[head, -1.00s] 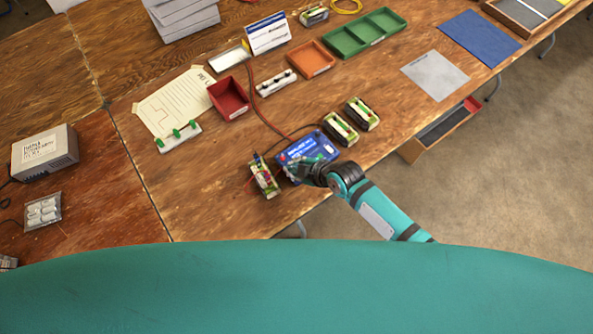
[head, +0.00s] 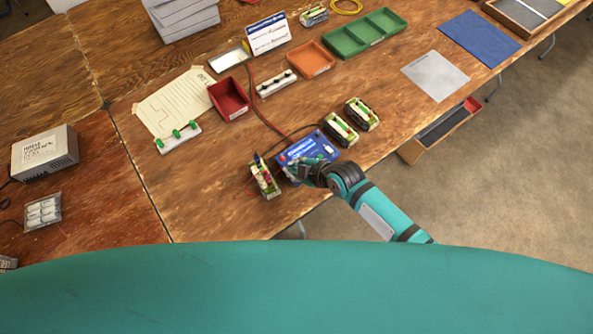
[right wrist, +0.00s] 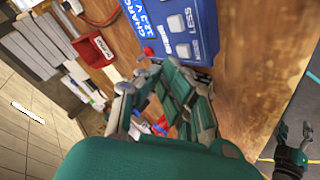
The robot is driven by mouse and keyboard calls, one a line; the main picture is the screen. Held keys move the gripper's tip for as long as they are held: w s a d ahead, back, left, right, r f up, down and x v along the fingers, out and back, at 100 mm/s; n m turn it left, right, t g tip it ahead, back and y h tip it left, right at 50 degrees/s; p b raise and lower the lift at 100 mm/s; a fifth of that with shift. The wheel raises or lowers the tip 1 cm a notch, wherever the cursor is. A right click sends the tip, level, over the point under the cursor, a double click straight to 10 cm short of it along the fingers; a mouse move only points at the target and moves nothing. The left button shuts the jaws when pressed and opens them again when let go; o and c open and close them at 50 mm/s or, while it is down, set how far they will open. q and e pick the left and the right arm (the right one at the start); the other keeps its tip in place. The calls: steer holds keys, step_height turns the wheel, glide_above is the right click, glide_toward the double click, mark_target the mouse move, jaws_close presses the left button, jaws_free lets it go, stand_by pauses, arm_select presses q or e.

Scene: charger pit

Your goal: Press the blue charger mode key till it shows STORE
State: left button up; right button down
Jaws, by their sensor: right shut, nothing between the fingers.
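The blue charger (head: 300,148) lies near the table's front edge. In the right wrist view the charger (right wrist: 205,14) fills the top, with a display reading like "CHARG 12.3 V", a LESS label and pale keys (right wrist: 183,50). Which key is the mode key I cannot tell. My right gripper (head: 297,174) is shut and empty at the charger's near-left part; in the right wrist view its fingers (right wrist: 165,90) are just below the charger's face. Whether they touch a key is hidden. My left gripper (right wrist: 295,130) shows at the right wrist view's edge, fingers apart, off the table.
A green-and-white module (head: 265,179) with wires stands left of the charger. Two battery packs (head: 341,130) stand on its right. A red bin (head: 229,98), an orange tray (head: 315,59) and a green tray (head: 364,33) lie behind.

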steer(key=shift+f+b, duration=0.3)
steer(key=shift+f, duration=0.15)
steer(key=shift+f+b, duration=0.35)
steer(key=shift+f, duration=0.1)
stand_by(0.5)
steer(key=shift+r, duration=0.15)
steer(key=shift+r+p, duration=0.7)
steer(key=shift+p, duration=0.05)
steer(key=shift+r, duration=0.1)
step_height(320, 180, up, 5)
steer(key=p, duration=0.4)
steer(key=shift+p, duration=0.35)
stand_by(0.4)
